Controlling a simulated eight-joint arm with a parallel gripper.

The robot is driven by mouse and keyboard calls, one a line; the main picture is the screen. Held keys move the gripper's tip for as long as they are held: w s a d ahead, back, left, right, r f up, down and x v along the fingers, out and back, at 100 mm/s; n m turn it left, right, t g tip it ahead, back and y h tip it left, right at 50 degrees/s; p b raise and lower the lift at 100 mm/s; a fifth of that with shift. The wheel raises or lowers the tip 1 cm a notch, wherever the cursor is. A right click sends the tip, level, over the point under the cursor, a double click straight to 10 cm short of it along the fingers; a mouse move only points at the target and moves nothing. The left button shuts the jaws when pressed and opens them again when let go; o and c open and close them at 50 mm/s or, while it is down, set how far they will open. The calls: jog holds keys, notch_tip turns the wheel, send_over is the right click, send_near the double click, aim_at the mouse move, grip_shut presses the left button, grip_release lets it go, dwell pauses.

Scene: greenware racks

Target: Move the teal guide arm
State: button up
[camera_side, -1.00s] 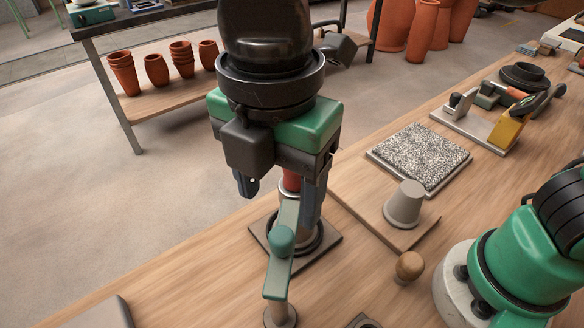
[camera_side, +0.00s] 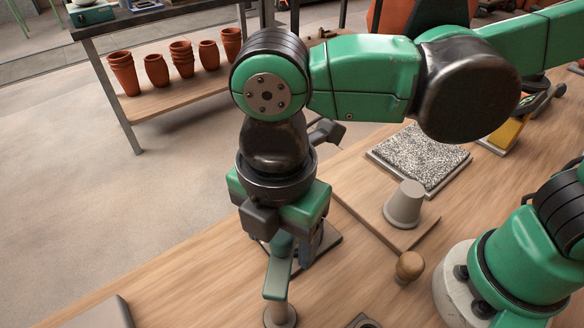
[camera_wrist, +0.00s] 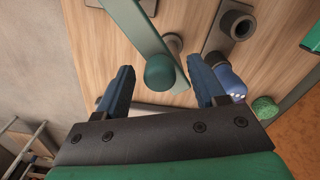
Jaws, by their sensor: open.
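The teal guide arm (camera_side: 277,280) is a flat bar on a grey post (camera_side: 280,314) near the front of the bench. In the wrist view the bar (camera_wrist: 138,30) runs diagonally from the top to its rounded teal knob (camera_wrist: 160,73). My gripper (camera_wrist: 162,72) is open, with its two dark blue fingers on either side of the knob. A gap shows on both sides, so the fingers look apart from it. In the side view my gripper hides the far end of the bar and most of the dark square base plate (camera_side: 327,241) behind.
A grey cup-shaped piece (camera_side: 404,204) stands on a board right of my gripper, with a wooden knob (camera_side: 409,266) in front. A speckled slab (camera_side: 420,158) lies further back. Terracotta pots (camera_side: 181,56) fill a low shelf.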

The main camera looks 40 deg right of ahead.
grip_shut()
dwell(1.3)
